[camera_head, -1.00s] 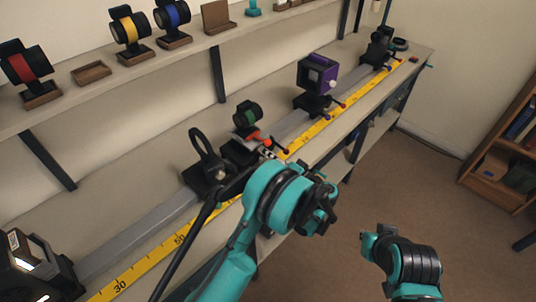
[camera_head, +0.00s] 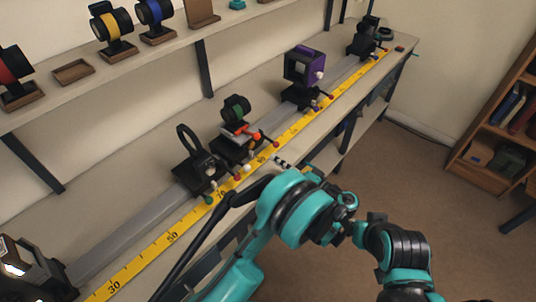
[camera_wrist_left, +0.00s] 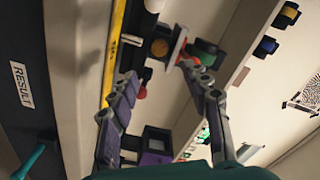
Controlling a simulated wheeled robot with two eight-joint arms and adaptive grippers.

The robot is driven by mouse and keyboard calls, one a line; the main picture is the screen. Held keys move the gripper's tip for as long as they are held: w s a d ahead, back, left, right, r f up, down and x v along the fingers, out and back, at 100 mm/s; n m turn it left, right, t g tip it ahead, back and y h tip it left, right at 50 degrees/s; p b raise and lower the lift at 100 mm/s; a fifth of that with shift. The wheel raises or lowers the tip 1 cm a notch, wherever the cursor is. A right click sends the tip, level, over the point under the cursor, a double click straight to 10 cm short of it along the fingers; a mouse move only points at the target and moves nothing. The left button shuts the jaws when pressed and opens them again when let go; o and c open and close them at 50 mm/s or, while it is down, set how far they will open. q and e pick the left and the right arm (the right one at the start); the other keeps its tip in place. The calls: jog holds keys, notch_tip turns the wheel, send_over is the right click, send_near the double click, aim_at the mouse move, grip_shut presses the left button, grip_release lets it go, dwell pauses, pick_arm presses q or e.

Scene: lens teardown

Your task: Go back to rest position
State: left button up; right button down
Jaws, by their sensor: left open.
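My left gripper (camera_head: 284,163) shows only in part in the head view, beyond the teal wrist of my left arm, near the front edge of the bench. In the left wrist view its two segmented fingers (camera_wrist_left: 158,72) are spread apart with nothing held between them. The green lens holder (camera_head: 236,108) stands on the rail behind the gripper. It also shows beyond the fingertips in the left wrist view (camera_wrist_left: 205,52). Part of my right arm shows at the lower right of the head view; its gripper is not visible.
The bench carries a grey rail (camera_head: 140,230) with a yellow scale (camera_head: 150,255). A black ring holder (camera_head: 190,145) and a purple box (camera_head: 304,67) stand on the rail. A shelf (camera_head: 120,75) holds coloured lenses. Open floor (camera_head: 420,175) lies to the right, before a bookcase (camera_head: 490,180).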

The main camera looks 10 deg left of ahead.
pick_arm(q)
jog(key=shift+v, duration=1)
jog(key=shift+a, duration=0.1)
jog(key=s+a+r+m+g+h, duration=0.1)
jog(key=s+a+r+g+h, duration=0.15)
jog(key=a, duration=0.45)
jog(key=s+a+r+m+g+h, duration=0.1)
jog(key=a+r+h, duration=0.3)
jog(key=a, duration=0.3)
jog(key=s+a+n+h, duration=0.1)
jog(key=s+h, duration=0.7)
jog(key=s, duration=1)
jog(key=shift+a+n+t, duration=0.2)
jog(key=shift+n+t, duration=0.15)
jog(key=shift+n, duration=0.45)
